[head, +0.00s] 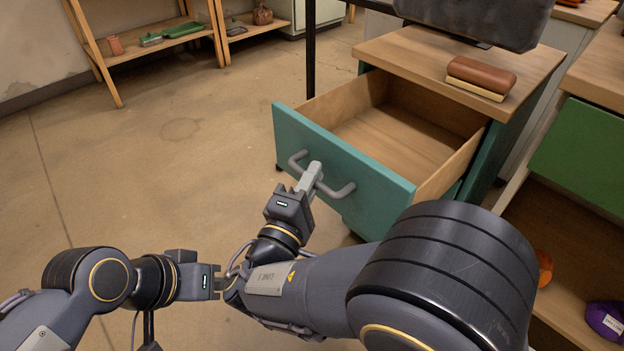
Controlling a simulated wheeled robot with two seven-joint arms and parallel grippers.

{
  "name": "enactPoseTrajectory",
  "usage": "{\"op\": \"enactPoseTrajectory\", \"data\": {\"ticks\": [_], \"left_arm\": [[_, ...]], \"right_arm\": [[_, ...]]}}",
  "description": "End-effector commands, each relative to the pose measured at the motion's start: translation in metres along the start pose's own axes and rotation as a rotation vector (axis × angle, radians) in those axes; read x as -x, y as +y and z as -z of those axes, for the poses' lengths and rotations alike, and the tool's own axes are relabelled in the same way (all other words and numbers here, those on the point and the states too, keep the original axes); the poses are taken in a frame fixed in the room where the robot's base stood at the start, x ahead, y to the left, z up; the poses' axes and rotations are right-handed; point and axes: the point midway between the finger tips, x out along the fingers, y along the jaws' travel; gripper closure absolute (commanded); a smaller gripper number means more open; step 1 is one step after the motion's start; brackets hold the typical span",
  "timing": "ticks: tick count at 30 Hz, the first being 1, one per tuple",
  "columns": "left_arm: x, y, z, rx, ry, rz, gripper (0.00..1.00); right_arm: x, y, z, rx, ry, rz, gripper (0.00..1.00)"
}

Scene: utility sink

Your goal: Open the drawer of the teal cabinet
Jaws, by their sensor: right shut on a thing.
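The teal cabinet (485,163) stands right of the centre, with a wooden top. Its drawer (345,168) is pulled well out; the wooden inside shows and looks empty. A grey bar handle (339,191) is on the drawer's teal front. My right gripper (313,177) is shut on the handle near its middle. My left gripper (218,283) is low in the view, apart from the cabinet, beside my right forearm. Its fingertips are partly hidden, so its opening is unclear.
A brown brush-like block (480,77) and a dark grey object (480,18) are on the cabinet top. A green-fronted unit (580,150) with an open shelf stands at right. Wooden shelves (150,50) stand at the back left. The floor at left is clear.

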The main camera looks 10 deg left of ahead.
Motion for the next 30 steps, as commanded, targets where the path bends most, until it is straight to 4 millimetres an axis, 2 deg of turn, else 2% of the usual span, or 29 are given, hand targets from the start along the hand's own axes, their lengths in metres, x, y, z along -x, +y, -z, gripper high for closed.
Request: {"op": "enactPoseTrajectory", "data": {"ticks": [9,10,15,24,26,30], "left_arm": [[0.000,0.000,0.000,0.000,0.000,0.000,1.00],[0.000,0.000,0.000,0.000,0.000,0.000,1.00],[0.000,0.000,0.000,0.000,0.000,0.000,1.00],[0.001,0.001,0.001,0.000,0.000,0.000,1.00],[0.004,0.002,0.002,0.000,0.000,0.000,1.00],[0.013,0.006,0.007,0.000,0.000,0.000,1.00]], "right_arm": [[0.000,-0.001,-0.001,0.001,-0.002,0.002,1.00],[0.000,-0.001,-0.001,0.001,-0.002,0.002,0.86],[0.000,-0.001,-0.001,0.001,-0.002,0.001,0.66],[-0.001,0.003,-0.001,-0.001,-0.001,0.000,0.66],[-0.002,0.008,-0.001,-0.002,-0.001,0.000,0.66],[-0.006,0.032,-0.003,-0.005,-0.001,0.000,0.66]]}}
